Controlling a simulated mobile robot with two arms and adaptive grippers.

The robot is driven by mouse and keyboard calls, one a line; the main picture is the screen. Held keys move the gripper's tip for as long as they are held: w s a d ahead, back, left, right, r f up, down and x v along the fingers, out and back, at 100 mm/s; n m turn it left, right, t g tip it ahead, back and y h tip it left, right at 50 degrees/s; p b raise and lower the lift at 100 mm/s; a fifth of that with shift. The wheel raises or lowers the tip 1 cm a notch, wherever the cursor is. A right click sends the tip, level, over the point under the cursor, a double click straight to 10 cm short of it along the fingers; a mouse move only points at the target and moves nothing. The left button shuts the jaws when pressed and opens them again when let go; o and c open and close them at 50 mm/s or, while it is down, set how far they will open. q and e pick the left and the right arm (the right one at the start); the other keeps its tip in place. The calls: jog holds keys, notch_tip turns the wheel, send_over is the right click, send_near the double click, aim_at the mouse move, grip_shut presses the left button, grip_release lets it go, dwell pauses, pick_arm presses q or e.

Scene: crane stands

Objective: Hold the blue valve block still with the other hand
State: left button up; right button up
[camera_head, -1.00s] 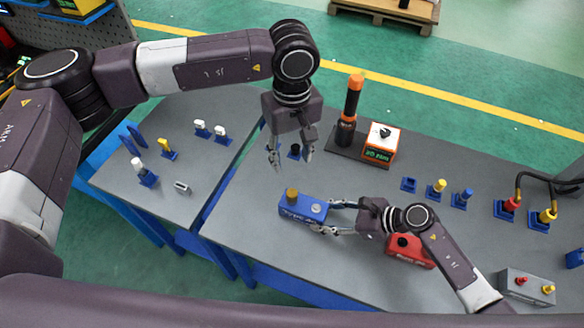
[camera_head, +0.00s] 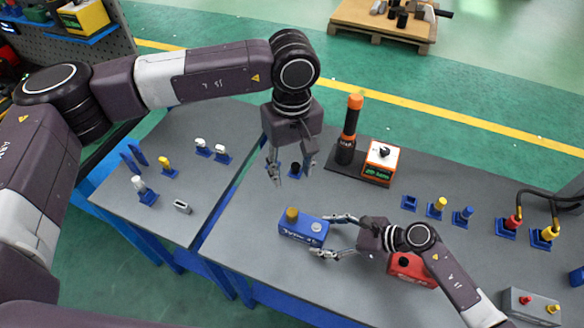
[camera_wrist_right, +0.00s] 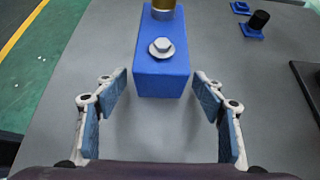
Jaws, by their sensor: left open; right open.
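The blue valve block (camera_head: 303,230) lies on the grey bench, with a brass-coloured fitting on its left end and a bolt on its right end. It also shows in the right wrist view (camera_wrist_right: 160,76), straight ahead. My right gripper (camera_head: 320,235) is open, with its fingertips on either side of the block's right end. In the right wrist view its pads (camera_wrist_right: 160,85) stand apart from the block's sides, with a gap at each side. My left gripper (camera_head: 291,174) is open and empty, pointing down above the bench behind the block.
A black and orange tool (camera_head: 349,130) and an orange-white meter box (camera_head: 380,162) stand behind on the bench. A red block (camera_head: 410,269) lies beneath my right arm. Small blue holders with plugs (camera_head: 438,208) are to the right. A side table (camera_head: 212,185) with fittings adjoins at left.

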jog(key=v, duration=1)
jog(key=shift+s+d+r, duration=0.1)
jog(key=shift+d, duration=0.1)
jog(key=shift+s+d+r, duration=0.15)
jog(key=shift+d+r, duration=0.3)
jog(key=shift+d, duration=0.05)
